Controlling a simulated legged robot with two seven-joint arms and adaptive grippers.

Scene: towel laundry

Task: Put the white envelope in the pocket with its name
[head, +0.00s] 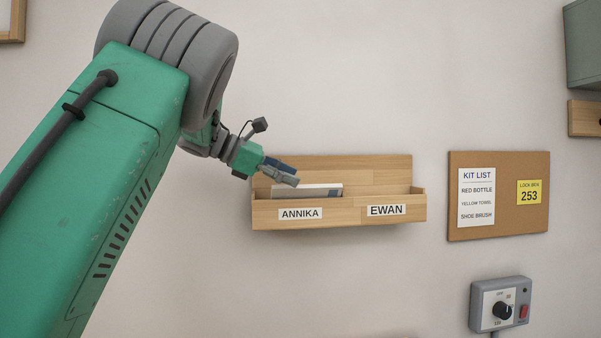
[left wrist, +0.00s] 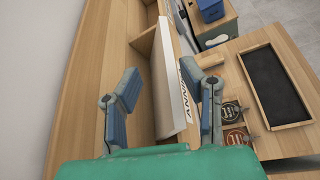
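The white envelope (head: 322,188) stands in the left pocket, labelled ANNIKA (head: 300,214), of the wooden wall rack (head: 345,219). Its top edge shows above the front board; any name on it is not readable. The right pocket, labelled EWAN (head: 386,210), shows nothing inside. My left gripper (head: 293,174) is over the left end of the rack, at the envelope's upper left. In the left wrist view my left gripper (left wrist: 160,75) is open, with fingers apart on either side of the envelope (left wrist: 168,85) and the front board. My right gripper is not in view.
A corkboard (head: 505,216) with a kit list and a yellow lock box note hangs right of the rack. A grey control box (head: 500,305) is below it.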

